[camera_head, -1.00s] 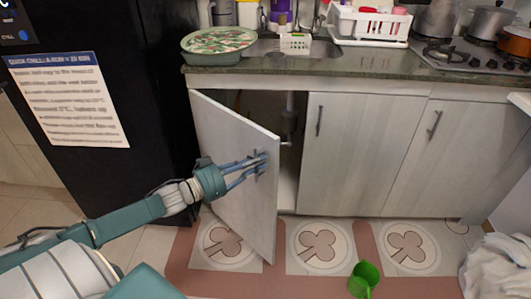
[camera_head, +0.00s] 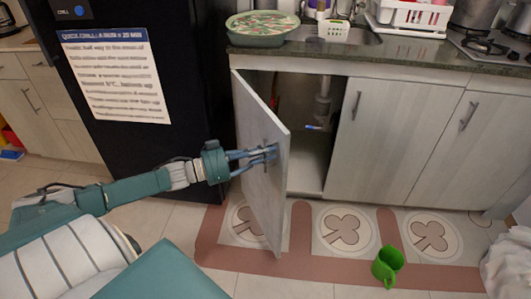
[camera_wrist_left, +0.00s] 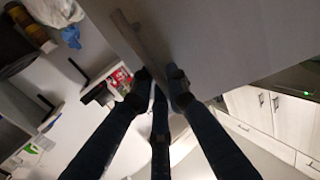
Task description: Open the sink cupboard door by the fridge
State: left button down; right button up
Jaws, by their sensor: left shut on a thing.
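The sink cupboard door (camera_head: 262,190) next to the fridge is a pale wooden panel, hinged on its left side by the fridge. It stands well open, swung out toward me, and the dark cupboard inside (camera_head: 305,140) shows with a white drain pipe. My left gripper (camera_head: 272,153) reaches in from the left and is shut on the door's handle near its free edge. In the left wrist view the handle bar (camera_wrist_left: 140,42) runs between the fingers (camera_wrist_left: 160,85), against the grey door face. My right gripper is not in view.
The black fridge (camera_head: 185,130) with a paper notice (camera_head: 117,73) stands left of the door. A green mug (camera_head: 387,265) lies on the patterned floor mat (camera_head: 300,255) at right. Closed cupboard doors (camera_head: 385,140) continue to the right. A counter (camera_head: 400,52) runs above.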

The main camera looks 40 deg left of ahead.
pick_arm(q)
jog(key=c, duration=1.7)
grip_release()
jog(key=v, duration=1.2)
